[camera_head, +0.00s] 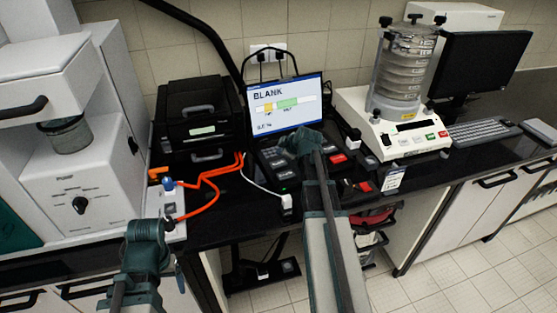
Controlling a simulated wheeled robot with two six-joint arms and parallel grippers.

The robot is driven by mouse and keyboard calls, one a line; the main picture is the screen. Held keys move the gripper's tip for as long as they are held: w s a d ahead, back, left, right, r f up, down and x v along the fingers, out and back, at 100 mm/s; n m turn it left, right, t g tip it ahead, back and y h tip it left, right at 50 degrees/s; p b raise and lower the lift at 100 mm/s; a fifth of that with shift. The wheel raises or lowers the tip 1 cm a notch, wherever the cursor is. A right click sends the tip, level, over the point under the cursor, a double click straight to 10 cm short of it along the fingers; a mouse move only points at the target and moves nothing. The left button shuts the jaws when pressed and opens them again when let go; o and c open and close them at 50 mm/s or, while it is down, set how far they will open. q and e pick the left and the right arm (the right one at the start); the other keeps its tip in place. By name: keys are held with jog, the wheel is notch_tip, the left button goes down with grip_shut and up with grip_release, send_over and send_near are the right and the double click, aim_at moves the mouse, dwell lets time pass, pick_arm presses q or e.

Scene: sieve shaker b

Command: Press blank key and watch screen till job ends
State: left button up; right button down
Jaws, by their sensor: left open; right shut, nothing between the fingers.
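The screen (283,104) stands upright at the back of the bench. It shows the word BLANK above a bar with an orange and a green segment; the small text under it is too small to read. A dark keypad unit (277,164) lies in front of the screen, with red keys showing to its right. My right gripper (297,146) is over the keypad, shut and empty; its fingertips are hard to make out and I cannot tell whether they touch a key. The blank key cannot be picked out. My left gripper (150,238) is open and empty at the bench's front left edge.
A black printer-like box (195,117) stands left of the screen. A sieve shaker (402,80) with a stacked clear column stands right, beside a dark monitor (483,65) and keyboard (487,132). Orange cables (205,178) cross the bench near a white power strip (172,222).

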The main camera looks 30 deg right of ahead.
notch_tip(320, 180, up, 3)
jog(key=shift+f+p, duration=0.2)
jog(key=shift+p, duration=0.7)
jog(key=shift+f, duration=0.1)
jog(key=shift+a, duration=0.1)
jog(key=s+a+f+g, duration=0.1)
jog(key=s+a, duration=0.1)
jog(key=a, duration=0.5)
jog(key=s+a+f+g+y, duration=0.1)
jog(key=s+a+f, duration=0.1)
jog(key=a, duration=0.5)
jog(key=s+a+f+m+g+y, duration=0.1)
jog(key=s+a+g, duration=0.1)
jog(key=a, duration=0.6)
jog(key=shift+s+f, duration=0.2)
jog(key=shift+s, duration=0.2)
jog(key=s+a+g, duration=0.1)
jog(key=s+a, duration=0.2)
jog(key=s+a+f+m+g, duration=0.1)
jog(key=s+a, duration=0.3)
jog(key=s+a+f+g, duration=0.1)
jog(key=s+a, duration=0.2)
jog(key=a, duration=0.1)
jog(key=shift+s+m+g+h, duration=0.25)
jog(key=shift+m+g+h, duration=0.05)
jog(key=shift+m+h, duration=0.1)
jog(key=s+a+m+g+h, duration=0.2)
jog(key=s+a, duration=0.2)
jog(key=s, duration=0.5)
